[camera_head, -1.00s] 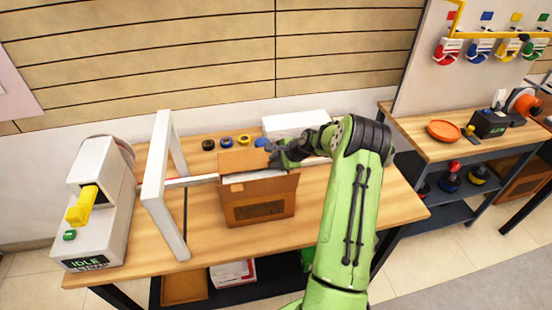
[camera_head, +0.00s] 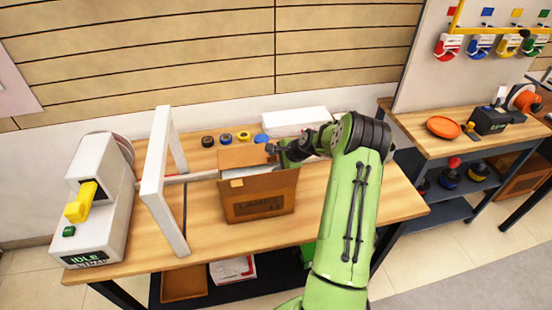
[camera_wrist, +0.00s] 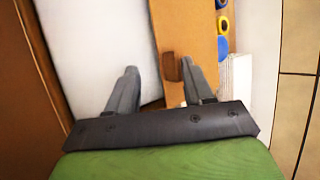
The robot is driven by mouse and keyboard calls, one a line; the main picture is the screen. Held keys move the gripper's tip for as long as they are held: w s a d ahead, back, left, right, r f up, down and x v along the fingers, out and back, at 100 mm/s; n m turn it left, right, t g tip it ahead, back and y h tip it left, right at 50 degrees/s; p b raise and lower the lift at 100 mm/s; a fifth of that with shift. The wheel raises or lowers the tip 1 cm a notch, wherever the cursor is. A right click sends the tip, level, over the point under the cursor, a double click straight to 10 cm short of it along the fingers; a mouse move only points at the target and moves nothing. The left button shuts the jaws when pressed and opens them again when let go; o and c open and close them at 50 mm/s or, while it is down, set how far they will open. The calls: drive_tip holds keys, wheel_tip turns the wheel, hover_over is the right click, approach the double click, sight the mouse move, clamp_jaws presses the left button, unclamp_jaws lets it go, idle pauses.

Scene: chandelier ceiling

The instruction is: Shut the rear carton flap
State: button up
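The brown carton (camera_head: 258,203) stands upright on the workbench. Its rear flap (camera_head: 240,158) stands up at the back edge; it also shows in the wrist view (camera_wrist: 180,28). The carton's inside looks filled with something white (camera_wrist: 95,40). My gripper (camera_head: 274,152) is at the right end of the rear flap, above the carton's back right corner. In the wrist view, its two fingers (camera_wrist: 158,85) are apart, with the right fingertip overlapping the flap. Whether it touches the flap is hard to tell.
A white frame (camera_head: 160,180) and a white machine (camera_head: 100,205) with a yellow lever stand left of the carton. Several tape rolls (camera_head: 225,139) lie behind it. A white box (camera_head: 295,121) lies behind my gripper.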

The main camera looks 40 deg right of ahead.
drive_tip(key=shift+d+r, duration=0.1)
drive_tip(key=shift+r, duration=0.05)
drive_tip(key=v, duration=1.5)
drive_tip(key=shift+s+r+p, duration=0.15)
drive_tip(key=shift+s+p, duration=0.15)
drive_tip(key=shift+p, duration=0.15)
